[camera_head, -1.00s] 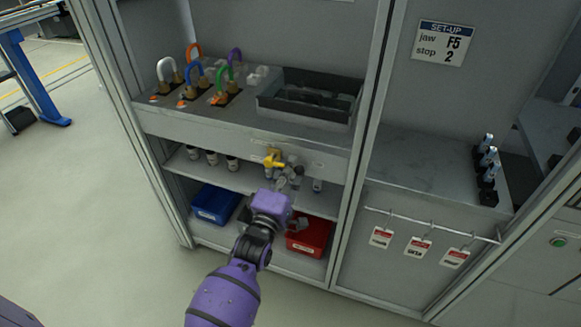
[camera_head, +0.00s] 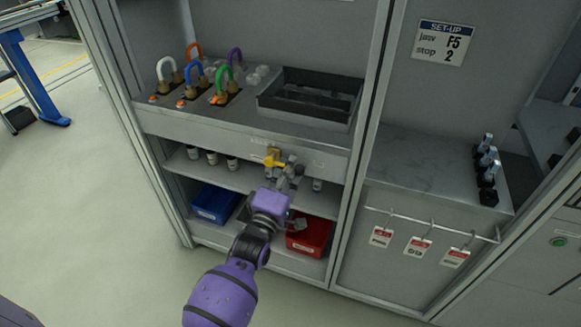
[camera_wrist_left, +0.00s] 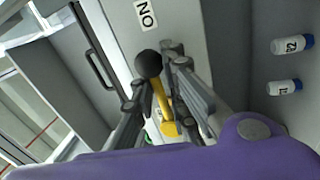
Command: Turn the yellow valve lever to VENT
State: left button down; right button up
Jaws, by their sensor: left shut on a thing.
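The yellow valve lever (camera_head: 273,157) is on the front face of the cabinet, under the bench top's edge. In the left wrist view the lever (camera_wrist_left: 163,98) ends in a dark round knob (camera_wrist_left: 148,64). My left gripper (camera_head: 290,169) is at the lever. Its fingers stand on both sides of the lever in the left wrist view (camera_wrist_left: 164,88) and are shut on it near the knob. I cannot read a VENT mark. My right gripper is not in view.
Above, the bench holds coloured padlocks (camera_head: 195,75) and a black tray (camera_head: 310,95). Below are a blue bin (camera_head: 213,204), a red bin (camera_head: 308,237) and small bottles (camera_head: 212,158) on a shelf. Red-and-white tags (camera_head: 417,246) hang from a rail at the right.

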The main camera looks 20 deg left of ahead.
pick_arm(q)
jog(key=shift+s+f+m, duration=0.1)
jog(key=shift+f+m, duration=0.7)
jog(key=shift+m, duration=0.1)
jog(key=shift+s+a+f+m+h, duration=0.1)
jog(key=shift+f+m+h, duration=0.2)
jog(key=shift+m+h, duration=0.1)
jog(key=a+f+m+g+h+p, duration=0.2)
jog(key=a+m, duration=0.4)
jog(key=m, duration=1)
jog(key=shift+f+m+g, duration=0.3)
jog(key=shift+f+g, duration=0.2)
jog(key=shift+f, duration=0.65)
